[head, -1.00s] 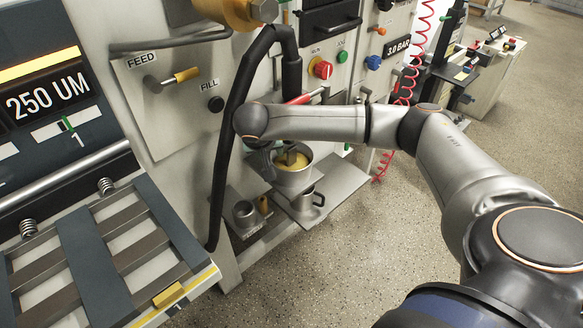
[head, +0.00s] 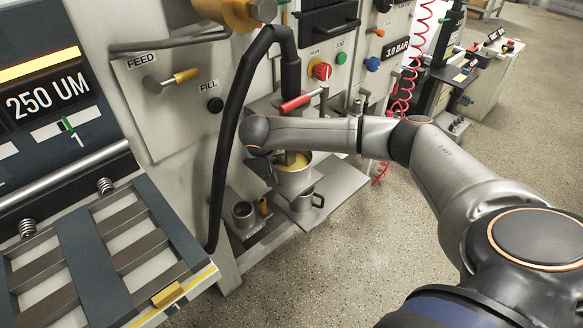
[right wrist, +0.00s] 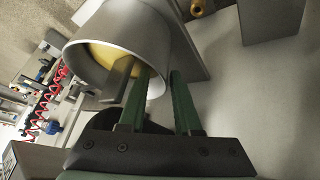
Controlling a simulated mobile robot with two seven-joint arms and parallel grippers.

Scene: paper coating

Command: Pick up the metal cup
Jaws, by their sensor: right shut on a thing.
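A metal cup with yellow contents (head: 295,181) stands upright at the machine's lower outlet. In the right wrist view the same cup (right wrist: 163,40) fills the upper middle, its mouth facing the camera. My right gripper (head: 284,160) is at the cup's rim, partly hidden behind my own wrist. In the right wrist view its green fingers (right wrist: 158,80) straddle the cup wall, one inside the mouth and one outside, shut on it. A second metal cup with a side handle (head: 306,201) is below it. My left gripper is not in view.
A black hose (head: 227,140) hangs close on the left. A red-handled lever (head: 295,104) is just above my wrist. The floor (head: 380,250) to the right is clear.

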